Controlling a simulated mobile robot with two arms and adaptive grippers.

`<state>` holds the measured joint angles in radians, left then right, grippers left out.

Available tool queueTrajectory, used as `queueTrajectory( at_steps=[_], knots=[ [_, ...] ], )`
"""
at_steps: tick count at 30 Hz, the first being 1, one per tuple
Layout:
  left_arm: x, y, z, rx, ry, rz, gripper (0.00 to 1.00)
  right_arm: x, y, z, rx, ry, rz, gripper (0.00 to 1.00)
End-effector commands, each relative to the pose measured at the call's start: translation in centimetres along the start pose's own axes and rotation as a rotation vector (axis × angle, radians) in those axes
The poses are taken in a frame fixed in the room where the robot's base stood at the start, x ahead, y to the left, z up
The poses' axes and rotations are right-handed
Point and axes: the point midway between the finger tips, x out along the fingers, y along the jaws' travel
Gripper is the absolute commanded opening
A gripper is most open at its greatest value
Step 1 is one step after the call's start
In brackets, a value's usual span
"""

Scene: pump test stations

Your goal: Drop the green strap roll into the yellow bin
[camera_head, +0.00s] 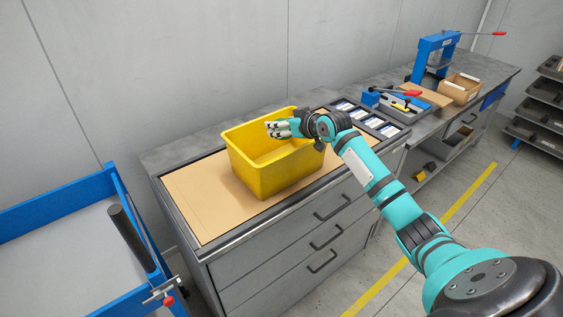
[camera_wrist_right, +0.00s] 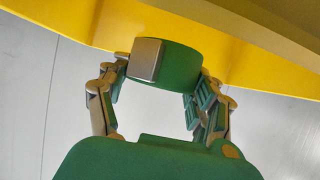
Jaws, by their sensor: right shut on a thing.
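The yellow bin (camera_head: 275,173) stands on the tan top of a grey drawer cabinet. It also fills the upper part of the right wrist view (camera_wrist_right: 262,72). My right gripper (camera_head: 272,129) is over the bin's opening in the head view, with its arm coming in from the right. In the right wrist view its fingers (camera_wrist_right: 163,90) are shut on the green strap roll (camera_wrist_right: 180,66), which has a pale grey block on its side. I cannot make out the roll in the head view. The inside floor of the bin is mostly hidden. My left gripper is not in view.
A blue-framed cart (camera_head: 62,200) with a dark handle stands at the left. Right of the bin are small label trays (camera_head: 372,122), a blue and red tool (camera_head: 388,98), a blue press (camera_head: 436,52) and a cardboard box (camera_head: 460,88). The tan top (camera_head: 202,200) left of the bin is clear.

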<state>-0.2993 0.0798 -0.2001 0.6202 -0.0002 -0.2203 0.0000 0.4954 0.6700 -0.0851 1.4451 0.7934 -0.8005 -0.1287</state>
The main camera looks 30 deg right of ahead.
Motion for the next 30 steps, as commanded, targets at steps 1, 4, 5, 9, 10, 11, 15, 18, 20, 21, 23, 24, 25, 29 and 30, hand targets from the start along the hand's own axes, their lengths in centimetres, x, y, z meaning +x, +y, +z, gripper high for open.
queueTrajectory(
  at_steps=[1,4,5,9,10,11,15,18,20,21,23,24,25,29,30],
  knots=[
    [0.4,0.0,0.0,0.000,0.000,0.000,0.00,0.1,0.1,0.3,0.000,0.002,0.001,0.30],
    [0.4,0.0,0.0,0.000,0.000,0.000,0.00,0.1,0.1,0.3,0.000,0.002,0.001,0.30],
    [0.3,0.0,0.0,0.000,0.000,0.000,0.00,0.1,0.1,0.2,0.000,0.002,0.001,0.30],
    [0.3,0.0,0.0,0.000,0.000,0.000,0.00,0.1,0.0,0.2,0.000,0.002,0.001,0.66],
    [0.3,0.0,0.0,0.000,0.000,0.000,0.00,0.1,0.0,0.2,0.000,0.002,0.001,0.70],
    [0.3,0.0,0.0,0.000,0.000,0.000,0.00,0.1,0.0,0.2,0.000,0.002,0.001,0.74],
    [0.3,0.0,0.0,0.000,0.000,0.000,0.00,0.1,0.0,0.2,0.000,0.002,0.001,0.92],
    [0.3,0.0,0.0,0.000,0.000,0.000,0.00,0.1,0.0,0.2,0.000,0.001,0.001,0.93],
    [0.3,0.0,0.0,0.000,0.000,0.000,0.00,0.1,0.0,0.2,0.000,0.001,0.001,0.93],
    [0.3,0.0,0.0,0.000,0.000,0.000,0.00,0.1,0.0,0.2,0.000,0.001,0.001,0.93],
    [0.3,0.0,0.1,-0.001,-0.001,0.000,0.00,0.1,0.0,0.3,0.000,0.000,0.000,0.93],
    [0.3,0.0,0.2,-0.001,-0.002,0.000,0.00,0.0,0.0,0.3,0.000,0.000,0.001,0.93],
    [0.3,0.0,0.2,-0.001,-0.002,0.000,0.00,-0.1,0.1,0.3,0.000,0.000,0.001,0.93],
    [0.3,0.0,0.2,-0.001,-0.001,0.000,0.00,-1.5,0.2,0.3,-0.002,0.000,0.002,0.93],
    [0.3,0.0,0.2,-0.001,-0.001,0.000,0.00,-2.2,0.1,0.3,-0.003,0.000,0.001,0.93]
  ],
)
